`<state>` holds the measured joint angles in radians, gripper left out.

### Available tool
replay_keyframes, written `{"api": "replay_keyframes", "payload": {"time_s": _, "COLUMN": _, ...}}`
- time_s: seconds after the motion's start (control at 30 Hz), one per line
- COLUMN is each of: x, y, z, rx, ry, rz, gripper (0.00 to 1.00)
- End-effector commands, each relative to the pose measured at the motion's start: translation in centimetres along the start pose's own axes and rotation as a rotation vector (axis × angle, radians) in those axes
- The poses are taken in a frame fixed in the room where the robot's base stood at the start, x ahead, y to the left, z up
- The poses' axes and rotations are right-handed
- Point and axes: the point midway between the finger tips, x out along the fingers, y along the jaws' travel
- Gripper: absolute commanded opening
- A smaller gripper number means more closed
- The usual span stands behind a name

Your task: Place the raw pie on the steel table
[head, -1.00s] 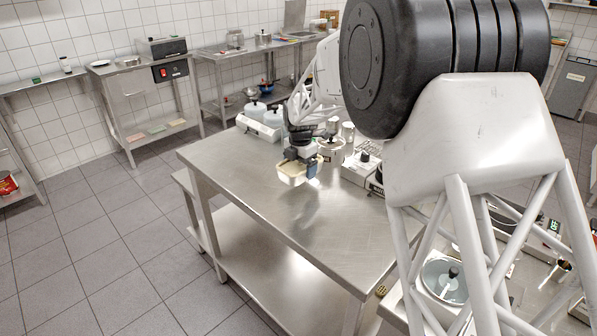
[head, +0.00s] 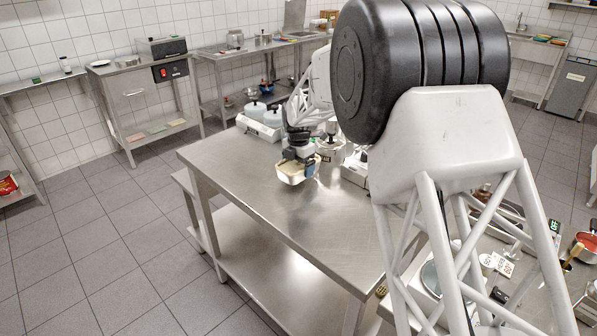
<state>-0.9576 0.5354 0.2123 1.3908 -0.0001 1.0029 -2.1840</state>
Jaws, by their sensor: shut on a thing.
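The raw pie (head: 291,178) is a pale, cream-coloured rectangular dish shape, seen in the head view at the end of my arm. My gripper (head: 299,163) is shut on its far right edge. The pie is at or just above the top of the steel table (head: 250,205); I cannot tell whether it touches. The fingertips are small and partly hidden by the pie.
Metal pots and an appliance (head: 354,170) stand behind and right of the gripper, partly hidden by my arm. The table's front and left are clear. A lower shelf (head: 285,285) runs underneath.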

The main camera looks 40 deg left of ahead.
Motion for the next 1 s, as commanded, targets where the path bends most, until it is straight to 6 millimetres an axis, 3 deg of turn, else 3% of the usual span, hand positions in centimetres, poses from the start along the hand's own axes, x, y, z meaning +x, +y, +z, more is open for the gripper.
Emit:
{"api": "replay_keyframes", "payload": {"time_s": 0.2, "x": 1.7, "y": 0.0, "z": 0.0, "rx": 0.000, "ry": 0.000, "rz": 0.001, "gripper": 0.47}}
{"api": "replay_keyframes", "payload": {"time_s": 0.7, "x": 2.2, "y": 0.0, "z": 0.0, "rx": 0.000, "ry": -0.001, "rz": 0.001, "gripper": 0.47}}
{"api": "replay_keyframes", "payload": {"time_s": 0.73, "x": 2.3, "y": 0.0, "z": 0.0, "rx": 0.000, "ry": 0.000, "rz": 0.000, "gripper": 0.96}}
{"api": "replay_keyframes", "payload": {"time_s": 0.77, "x": 2.3, "y": 0.0, "z": 0.0, "rx": 0.000, "ry": 0.000, "rz": 0.000, "gripper": 1.00}}
{"api": "replay_keyframes", "payload": {"time_s": 1.0, "x": 2.2, "y": 0.0, "z": 0.0, "rx": 0.000, "ry": 0.000, "rz": 0.000, "gripper": 1.00}}
